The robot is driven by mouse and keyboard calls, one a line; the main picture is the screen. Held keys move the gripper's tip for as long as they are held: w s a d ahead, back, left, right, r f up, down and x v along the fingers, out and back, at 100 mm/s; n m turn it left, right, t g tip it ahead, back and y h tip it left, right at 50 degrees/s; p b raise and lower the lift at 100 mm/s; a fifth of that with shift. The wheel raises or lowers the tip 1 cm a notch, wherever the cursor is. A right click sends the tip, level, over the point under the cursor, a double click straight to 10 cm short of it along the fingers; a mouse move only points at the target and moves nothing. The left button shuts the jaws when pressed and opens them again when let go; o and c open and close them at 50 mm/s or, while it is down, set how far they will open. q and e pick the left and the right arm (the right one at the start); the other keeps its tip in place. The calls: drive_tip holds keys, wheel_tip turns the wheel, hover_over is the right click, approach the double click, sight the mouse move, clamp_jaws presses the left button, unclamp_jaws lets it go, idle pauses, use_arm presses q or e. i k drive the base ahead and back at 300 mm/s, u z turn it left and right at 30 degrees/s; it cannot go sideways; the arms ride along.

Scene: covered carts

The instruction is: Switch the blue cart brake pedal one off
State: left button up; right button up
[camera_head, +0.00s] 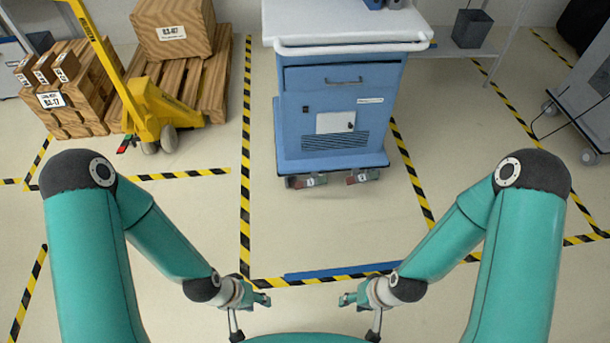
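The blue cart (330,95) stands upright ahead of me, with a white top and a drawer. Two small brake pedals stick out under its front lower edge, a left pedal (300,182) and a right pedal (357,178). Each bears a small white label, too small to read, and shows reddish and darker parts. Whether a pedal is pressed I cannot tell. My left gripper (262,299) and my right gripper (347,299) hang low in front of me, well short of the cart, touching nothing visible. Their fingers are too small to judge.
A yellow pallet jack (148,105) and wooden pallets with boxes (172,28) stand at the left. A grey cart (585,95) is at the right. A blue strip (340,270) and black-yellow tape lie on the floor. The floor before the blue cart is clear.

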sight(310, 183)
drive_tip(key=u, duration=0.05)
drive_tip(key=i, duration=0.4)
drive_tip(key=z, duration=0.15)
drive_tip(key=k, duration=1.3)
drive_tip(key=u, duration=0.4)
drive_tip(key=i, duration=1.35)
drive_tip(key=u, duration=0.55)
drive_tip(key=i, duration=0.65)
drive_tip(key=z, duration=0.2)
